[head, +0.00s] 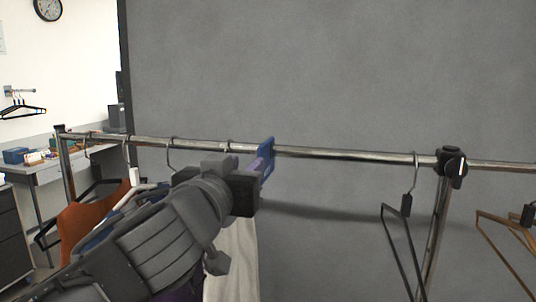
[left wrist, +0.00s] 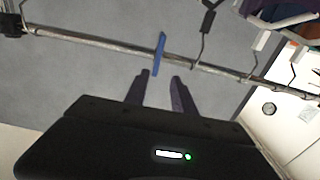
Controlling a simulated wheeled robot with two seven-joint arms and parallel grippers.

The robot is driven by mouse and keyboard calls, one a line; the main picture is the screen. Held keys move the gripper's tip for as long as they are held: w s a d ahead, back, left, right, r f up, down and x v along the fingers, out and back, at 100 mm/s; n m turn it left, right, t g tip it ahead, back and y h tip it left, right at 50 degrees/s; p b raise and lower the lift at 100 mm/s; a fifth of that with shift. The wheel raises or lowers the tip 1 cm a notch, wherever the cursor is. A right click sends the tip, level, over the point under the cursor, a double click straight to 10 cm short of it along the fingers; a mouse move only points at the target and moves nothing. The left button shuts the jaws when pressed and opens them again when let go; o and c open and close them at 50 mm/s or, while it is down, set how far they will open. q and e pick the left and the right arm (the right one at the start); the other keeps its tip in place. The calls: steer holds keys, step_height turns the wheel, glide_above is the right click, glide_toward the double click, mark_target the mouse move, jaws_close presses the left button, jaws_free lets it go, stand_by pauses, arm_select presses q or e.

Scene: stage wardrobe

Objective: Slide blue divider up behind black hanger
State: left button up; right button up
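The blue divider (head: 268,161) sits on the metal rail, right of the hanging clothes; it also shows in the left wrist view (left wrist: 160,50). My left gripper (head: 260,160) is at the divider, just below rail height. In the left wrist view its two fingers (left wrist: 160,76) are apart, with the divider's near end between the tips and gaps visible on both sides. A black hanger (head: 405,206) hangs empty farther right, by the rail's clamp. Another hanger with a black neck (left wrist: 208,20) hangs near the divider on the clothes side. My right gripper is not in view.
A brown hanger (head: 500,235) hangs past the clamp. An orange garment (head: 80,225) and a pale garment (head: 232,262) hang left, partly behind my arm. A grey panel (head: 330,70) stands behind.

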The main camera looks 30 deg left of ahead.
mark_target(261, 155)
arm_select(q)
steer(key=x, duration=0.2)
steer(key=p+x, duration=0.1)
steer(key=x, duration=0.2)
steer(key=p+x, duration=0.1)
steer(key=x, duration=0.2)
steer(key=shift+w+d+f, duration=0.1)
steer(key=shift+w+d, duration=0.2)
steer(key=shift+c, duration=0.3)
jaws_close()
stand_by(1.0)
